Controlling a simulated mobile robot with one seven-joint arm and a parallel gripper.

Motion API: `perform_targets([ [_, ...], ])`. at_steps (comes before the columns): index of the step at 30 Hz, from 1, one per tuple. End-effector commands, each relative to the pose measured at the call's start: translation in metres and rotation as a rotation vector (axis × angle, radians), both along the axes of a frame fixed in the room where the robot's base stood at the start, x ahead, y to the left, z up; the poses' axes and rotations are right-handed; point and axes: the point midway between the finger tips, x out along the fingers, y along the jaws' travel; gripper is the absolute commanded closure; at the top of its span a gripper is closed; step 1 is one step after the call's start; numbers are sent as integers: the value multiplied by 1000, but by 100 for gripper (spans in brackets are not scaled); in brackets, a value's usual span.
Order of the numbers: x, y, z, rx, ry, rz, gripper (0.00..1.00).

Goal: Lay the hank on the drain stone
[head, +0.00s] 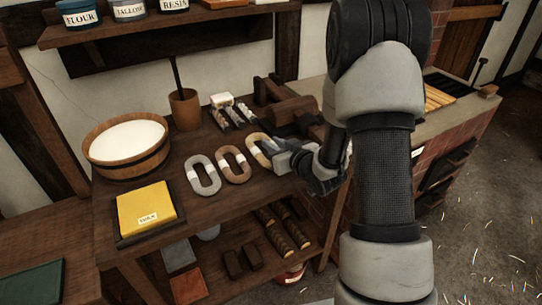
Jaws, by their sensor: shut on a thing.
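Three oval hanks lie in a row on the wooden bench: a grey hank (202,180), a brown hank (234,168) and a tan hank (254,145), each with a pale band. My gripper (274,148) is at the right side of the tan hank and shut on it. The gripper hides part of that hank, and I cannot tell whether it is off the bench top. Nothing is clearly recognisable as the drain stone. A pale stone-like counter (456,118) on a brick base stands at the right, partly hidden by my arm.
A wooden tub (128,147) of white stuff, a yellow block (147,206) on a dark tray and a brown pot (185,110) stand on the bench (185,226). Dark wooden blocks (285,98) lie behind my gripper. A shelf of labelled pots (160,28) hangs above.

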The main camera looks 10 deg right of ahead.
Motion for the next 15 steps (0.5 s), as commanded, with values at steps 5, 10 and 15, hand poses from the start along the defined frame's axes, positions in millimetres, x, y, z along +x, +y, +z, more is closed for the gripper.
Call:
perform_targets([
  [5,-1,0,-28,0,3,1,100],
  [10,0,0,-34,-1,0,0,100],
  [15,0,0,-35,-1,0,0,100],
])
